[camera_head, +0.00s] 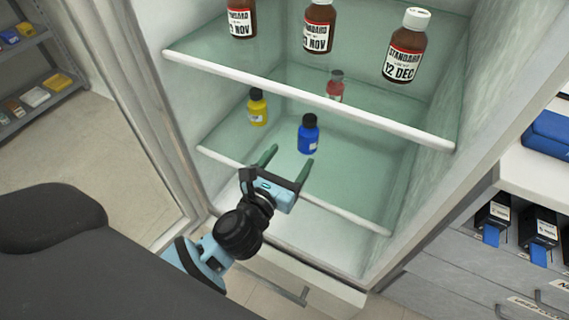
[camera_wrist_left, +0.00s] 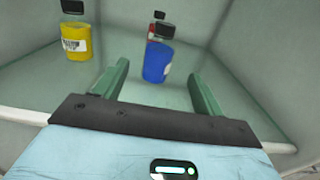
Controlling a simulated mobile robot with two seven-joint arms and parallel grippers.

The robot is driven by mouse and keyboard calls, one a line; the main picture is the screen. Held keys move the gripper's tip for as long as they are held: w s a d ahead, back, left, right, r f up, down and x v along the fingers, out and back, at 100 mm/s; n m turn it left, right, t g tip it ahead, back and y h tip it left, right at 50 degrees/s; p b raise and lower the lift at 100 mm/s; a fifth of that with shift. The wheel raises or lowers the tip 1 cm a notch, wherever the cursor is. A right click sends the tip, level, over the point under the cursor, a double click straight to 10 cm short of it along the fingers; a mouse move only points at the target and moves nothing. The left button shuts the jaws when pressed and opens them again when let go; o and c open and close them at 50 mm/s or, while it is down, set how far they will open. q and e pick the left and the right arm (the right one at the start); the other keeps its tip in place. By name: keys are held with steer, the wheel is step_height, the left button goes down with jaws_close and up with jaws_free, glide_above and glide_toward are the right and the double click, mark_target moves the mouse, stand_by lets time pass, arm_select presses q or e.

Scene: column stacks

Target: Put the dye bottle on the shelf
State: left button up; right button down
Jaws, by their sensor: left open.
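A blue bottle (camera_head: 308,136) with a black cap stands upright on the lower glass shelf (camera_head: 285,168) of a cabinet. A yellow bottle (camera_head: 257,108) stands to its left, and a red bottle (camera_head: 335,87) stands behind. I cannot tell which one is the dye bottle. My left gripper (camera_head: 290,160) is open and empty at the lower shelf's front edge, short of the blue bottle. In the left wrist view the blue bottle (camera_wrist_left: 158,62) is ahead between the green fingers (camera_wrist_left: 160,85), apart from them. The yellow bottle (camera_wrist_left: 76,42) is outside the left finger. My right gripper is not in view.
The upper glass shelf (camera_head: 300,95) has a white front rim and holds several brown labelled bottles (camera_head: 405,45). Cabinet walls close in the sides. A shelf unit with boxes (camera_head: 35,97) stands far left; a counter with drawers (camera_head: 520,225) is on the right.

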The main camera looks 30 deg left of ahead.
arm_select(q)
steer(key=shift+s, duration=0.75)
steer(key=shift+s+f, duration=0.1)
steer(key=shift+s, duration=0.1)
steer(key=s+d+f+m+g+h, duration=0.2)
steer(key=s+f+m, duration=0.5)
steer(key=s+m, duration=0.4)
steer(key=s+d+f+m+g+h, duration=0.25)
steer(key=s+f+m, duration=0.55)
steer(key=m, duration=0.5)
steer(key=s+a+f+m+g+y, duration=0.1)
steer(key=s+a+f+m+g, duration=0.1)
steer(key=s+m, duration=0.4)
steer(key=s+a+f+m+g+y, duration=0.2)
steer(key=s+f+m+g, duration=0.3)
steer(key=s, duration=0.9)
steer(key=shift+s+a+f+m, duration=0.15)
steer(key=shift+a+f+m, duration=0.55)
steer(key=shift+m, duration=0.5)
